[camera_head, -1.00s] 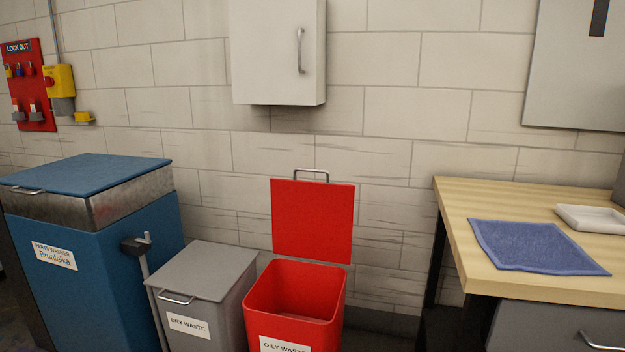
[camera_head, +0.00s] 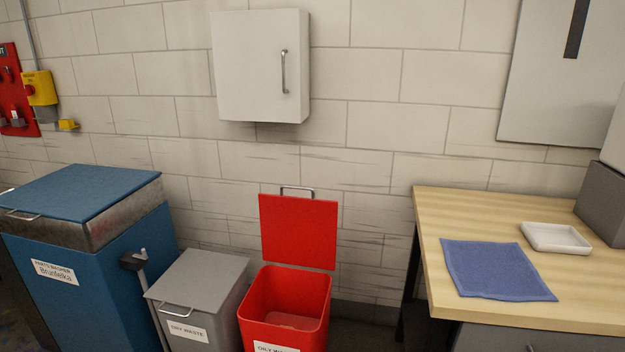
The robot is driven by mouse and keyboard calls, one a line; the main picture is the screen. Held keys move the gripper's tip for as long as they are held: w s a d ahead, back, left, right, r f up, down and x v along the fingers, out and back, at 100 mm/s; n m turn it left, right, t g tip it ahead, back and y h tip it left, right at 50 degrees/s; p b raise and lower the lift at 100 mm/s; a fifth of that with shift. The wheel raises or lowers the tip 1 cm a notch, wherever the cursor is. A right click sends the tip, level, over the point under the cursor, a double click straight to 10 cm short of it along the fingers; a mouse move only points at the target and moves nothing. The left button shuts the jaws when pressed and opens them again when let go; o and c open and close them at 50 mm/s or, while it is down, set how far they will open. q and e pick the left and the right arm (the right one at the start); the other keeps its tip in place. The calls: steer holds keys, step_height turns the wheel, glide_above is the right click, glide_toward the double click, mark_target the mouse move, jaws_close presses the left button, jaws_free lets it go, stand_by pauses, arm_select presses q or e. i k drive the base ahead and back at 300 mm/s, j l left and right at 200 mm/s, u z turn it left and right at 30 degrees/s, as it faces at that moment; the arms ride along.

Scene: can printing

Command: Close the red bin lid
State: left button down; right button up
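The red bin (camera_head: 257,317) stands against the wall, low in the middle of the view, with a white label on its front that reads "OILY WASTE". Its red lid (camera_head: 298,232) is open and stands upright at the back, with a metal handle (camera_head: 297,189) on its top edge. The bin's inside is visible from above, with a paler red patch at the bottom. The lower front of the bin is cut off by the frame edge. Neither of my grippers is in view.
A grey dry waste bin (camera_head: 207,273) with a closed lid stands directly left. Further left is a blue parts washer (camera_head: 95,285). A wooden bench (camera_head: 440,212) on the right holds a blue cloth (camera_head: 495,269) and white tray (camera_head: 555,237). A white cabinet (camera_head: 250,65) hangs above.

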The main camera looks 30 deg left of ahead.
mark_target(295, 230)
steer(key=j+z, duration=0.4)
steer(key=j, duration=0.15)
steer(key=j+z, duration=0.4)
steer(key=j, duration=0.9)
steer(key=k+j+z, duration=0.15)
steer(key=j, duration=1.4)
steer(key=k+z, duration=0.05)
